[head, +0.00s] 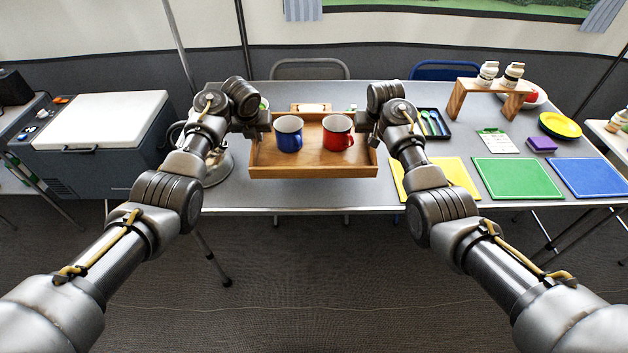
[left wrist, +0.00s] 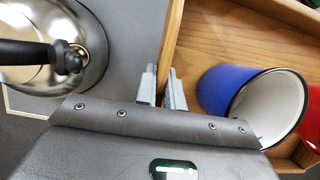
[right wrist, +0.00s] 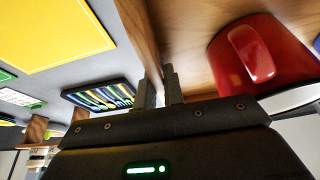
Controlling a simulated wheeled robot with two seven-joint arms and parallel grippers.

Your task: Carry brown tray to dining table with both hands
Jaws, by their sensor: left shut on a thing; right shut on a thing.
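The brown wooden tray (head: 312,171) is in the middle of the head view, level, at the front part of the grey table (head: 240,192). Whether it touches the tabletop cannot be told. A blue mug (head: 289,136) and a red mug (head: 337,134) stand upright in it. My left gripper (head: 256,128) is shut on the tray's left wall, which shows between its fingers in the left wrist view (left wrist: 168,88). My right gripper (head: 370,130) is shut on the tray's right wall, seen in the right wrist view (right wrist: 158,90). The fingertips are partly hidden in the head view.
A kettle (left wrist: 50,50) stands close to the tray's left. Right of the tray are a cutlery box (head: 432,124), a yellow mat (head: 455,174), a green mat (head: 516,178) and a blue mat (head: 590,177). A wooden riser (head: 490,88) holds bottles. A cooler (head: 100,130) stands at left.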

